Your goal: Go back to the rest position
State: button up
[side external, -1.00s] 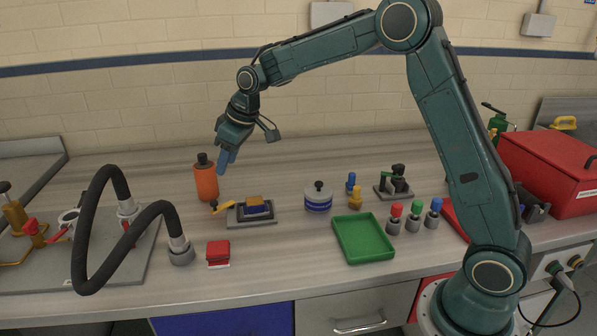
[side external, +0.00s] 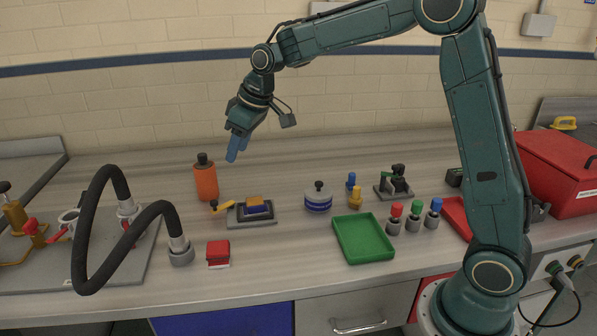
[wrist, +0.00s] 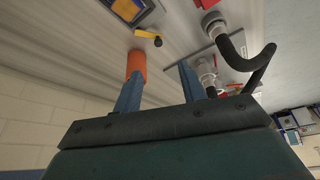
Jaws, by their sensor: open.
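My gripper (side external: 236,149) is in the air above the back of the bench, up and to the right of the orange bottle (side external: 206,182). Its blue fingers also show in the wrist view (wrist: 158,88), spread apart with nothing between them touching either one. The orange bottle stands upright with a dark cap and shows beyond the left finger in the wrist view (wrist: 136,64). My gripper is clear of the bench and touches nothing.
Below are a grey fixture with a blue and yellow block (side external: 254,209), a yellow-handled crank (side external: 222,206), a white and blue pot (side external: 318,197) and a green tray (side external: 363,240). A black hose (side external: 97,220) arches at left. A red toolbox (side external: 560,170) stands at right. The air around my gripper is free.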

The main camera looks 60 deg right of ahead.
jog(key=s+r+m+t+h, duration=0.1)
jog(key=s+r, duration=0.2)
jog(key=s, duration=0.9)
jog(key=s+r+m, duration=0.2)
jog(key=s+r, duration=0.2)
jog(key=s, duration=0.9)
jog(key=s+f+m, duration=0.1)
jog(key=s+f, duration=0.2)
jog(key=s, duration=0.6)
jog(key=shift+d+f, duration=0.3)
jog(key=shift+d, duration=0.05)
